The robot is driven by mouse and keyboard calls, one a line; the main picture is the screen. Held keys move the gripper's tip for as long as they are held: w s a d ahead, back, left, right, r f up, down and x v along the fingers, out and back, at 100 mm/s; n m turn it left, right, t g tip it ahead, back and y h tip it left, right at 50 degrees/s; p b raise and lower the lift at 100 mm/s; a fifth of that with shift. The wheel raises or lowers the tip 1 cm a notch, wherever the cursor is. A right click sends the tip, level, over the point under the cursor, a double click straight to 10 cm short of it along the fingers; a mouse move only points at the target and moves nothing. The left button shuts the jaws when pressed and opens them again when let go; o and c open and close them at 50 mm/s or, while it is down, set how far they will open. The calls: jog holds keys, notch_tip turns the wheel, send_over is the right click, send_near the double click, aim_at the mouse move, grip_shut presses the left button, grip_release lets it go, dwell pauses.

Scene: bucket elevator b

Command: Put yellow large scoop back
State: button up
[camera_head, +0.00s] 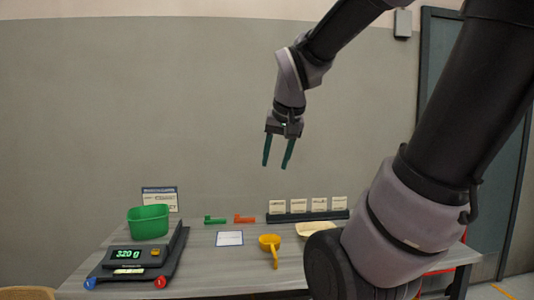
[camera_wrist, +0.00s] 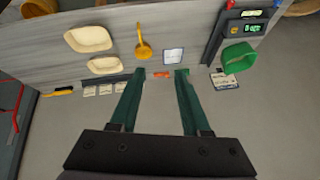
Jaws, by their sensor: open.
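The yellow large scoop (camera_head: 269,242) lies on the grey table, its handle pointing toward the table's front edge. It also shows in the wrist view (camera_wrist: 143,51), near the upper middle. My gripper (camera_head: 278,165) is open and empty, high above the table with its green fingers pointing down. In the wrist view the open fingers (camera_wrist: 161,72) frame a small orange piece behind them. The gripper touches nothing.
A scale (camera_head: 130,262) reading 320 g carries a green bucket (camera_head: 149,222) at the left. A green piece (camera_head: 215,220) and an orange piece (camera_head: 244,219) lie at the back, beside a dark rack (camera_head: 306,216) with several labels. Two cream trays (camera_wrist: 89,39) (camera_wrist: 104,65) lie right of the scoop in the head view.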

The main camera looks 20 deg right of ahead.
jog(key=s+a+r+y, duration=0.2)
jog(key=s+a, duration=0.2)
jog(key=shift+s+a+r+n+t+y, duration=0.15)
jog(key=shift+s+a+n+t+y, duration=0.1)
jog(key=shift+s+n+t+y, duration=0.15)
dwell(1.3)
